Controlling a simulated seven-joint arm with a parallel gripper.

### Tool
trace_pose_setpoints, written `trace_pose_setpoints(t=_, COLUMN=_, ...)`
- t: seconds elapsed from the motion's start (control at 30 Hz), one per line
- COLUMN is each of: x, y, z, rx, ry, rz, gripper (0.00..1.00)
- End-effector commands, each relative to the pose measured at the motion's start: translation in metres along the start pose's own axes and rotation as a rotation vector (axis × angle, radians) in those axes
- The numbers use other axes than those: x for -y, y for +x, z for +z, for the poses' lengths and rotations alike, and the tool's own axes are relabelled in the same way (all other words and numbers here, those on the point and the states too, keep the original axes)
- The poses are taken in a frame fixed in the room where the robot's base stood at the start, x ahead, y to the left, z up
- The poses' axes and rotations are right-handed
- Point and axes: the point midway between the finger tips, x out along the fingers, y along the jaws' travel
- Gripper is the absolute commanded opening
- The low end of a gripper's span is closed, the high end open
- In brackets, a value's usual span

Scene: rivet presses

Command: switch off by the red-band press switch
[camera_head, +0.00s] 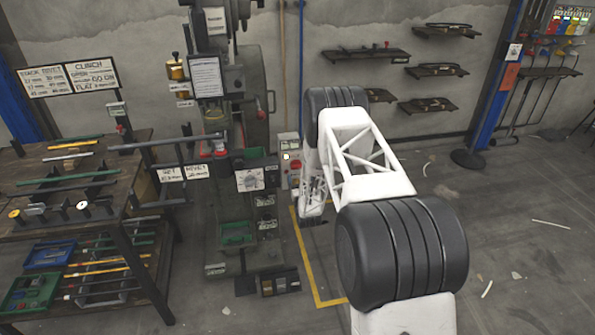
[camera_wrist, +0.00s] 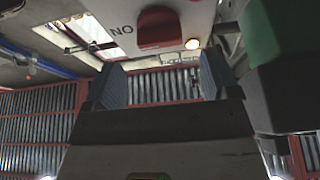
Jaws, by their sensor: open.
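A red switch (camera_wrist: 158,28) sits on a pale control box (camera_wrist: 115,22) at the top of the wrist view, with a glowing lamp (camera_wrist: 192,43) beside it and part of a printed "NO". In the head view the small box (camera_head: 287,143) is on the right side of the press (camera_head: 257,100), with its lamp lit and a red part (camera_head: 295,164) beside it. My gripper (camera_wrist: 163,78) is open and empty, its two fingers apart below the red switch in the wrist view. In the head view its fingertips are hard to make out behind my arm.
A green block and dark part (camera_wrist: 285,40) stand close on the right in the wrist view. A workbench (camera_head: 120,225) with tools is left of the press. Wall shelves (camera_head: 365,54) hang behind; a blue post (camera_head: 500,80) stands right. The floor on the right is mostly clear.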

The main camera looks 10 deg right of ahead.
Motion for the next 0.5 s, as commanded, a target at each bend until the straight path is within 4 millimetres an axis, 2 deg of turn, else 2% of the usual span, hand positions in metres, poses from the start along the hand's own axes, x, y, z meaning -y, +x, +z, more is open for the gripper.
trace_pose_setpoints(t=0.3, x=0.000, y=0.036, z=0.000, rx=-0.002, ry=0.000, rz=0.000, gripper=0.81)
trace_pose_setpoints(t=0.5, x=0.000, y=0.044, z=0.000, rx=0.001, ry=0.000, rz=0.000, gripper=0.81)
